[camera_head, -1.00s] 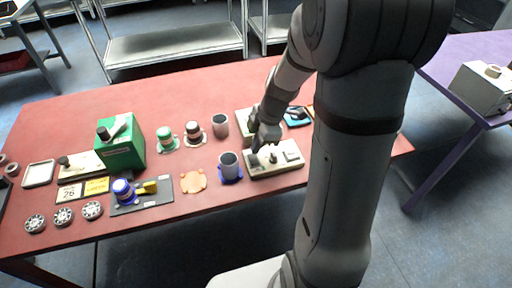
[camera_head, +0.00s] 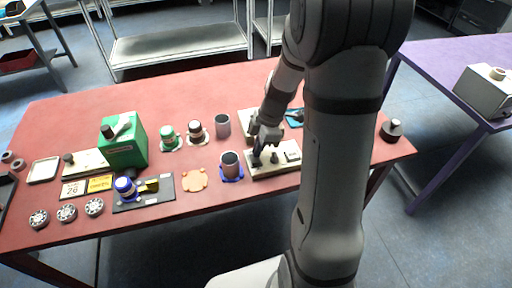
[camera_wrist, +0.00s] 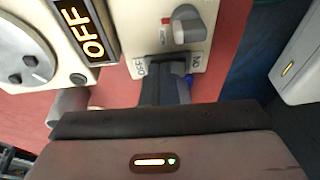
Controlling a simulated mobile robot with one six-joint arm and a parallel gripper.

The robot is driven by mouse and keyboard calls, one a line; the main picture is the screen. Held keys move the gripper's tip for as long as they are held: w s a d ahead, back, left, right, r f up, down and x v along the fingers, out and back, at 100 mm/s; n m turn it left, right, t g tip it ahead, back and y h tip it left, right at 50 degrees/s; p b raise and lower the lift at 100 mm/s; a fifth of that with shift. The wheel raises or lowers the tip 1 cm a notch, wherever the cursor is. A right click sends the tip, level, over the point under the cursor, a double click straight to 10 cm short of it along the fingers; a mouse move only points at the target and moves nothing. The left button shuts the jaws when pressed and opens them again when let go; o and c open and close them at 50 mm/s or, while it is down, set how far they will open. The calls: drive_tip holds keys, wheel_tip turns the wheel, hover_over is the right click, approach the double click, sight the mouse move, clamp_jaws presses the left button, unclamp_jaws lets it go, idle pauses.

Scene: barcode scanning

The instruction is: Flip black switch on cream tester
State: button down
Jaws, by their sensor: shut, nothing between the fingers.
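The cream tester (camera_head: 272,172) lies near the front edge of the red table. In the wrist view its cream panel (camera_wrist: 146,33) shows a grey knob (camera_wrist: 187,26) with a red mark beside it. A switch area with OFF and ON labels is at the panel's lower end. My gripper (camera_wrist: 166,82) is shut and empty, with its fingertips over the switch area between the labels. The fingers hide most of the switch, so its position and any contact are unclear. In the head view my gripper (camera_head: 257,157) is over the tester's left end.
A device with a grey dial and a lit OFF display (camera_wrist: 87,30) stands close by. A grey mug (camera_head: 230,166) on a blue coaster is left of the tester; another grey mug (camera_head: 222,126) stands behind.

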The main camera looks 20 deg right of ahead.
sight(258, 159)
drive_tip(key=shift+s+a+f, duration=0.1)
drive_tip(key=shift+a+f, duration=0.05)
drive_tip(key=shift+a, duration=0.05)
drive_tip(key=shift+s+b, duration=0.3)
drive_tip(key=shift+s, duration=0.55)
wheel_tip(258, 159, up, 5)
drive_tip(key=shift+w+a+p, duration=0.1)
drive_tip(key=shift+p, duration=1.1)
drive_tip(key=v, duration=0.9)
drive_tip(key=shift+w+r, duration=0.25)
drive_tip(key=shift+s, duration=0.1)
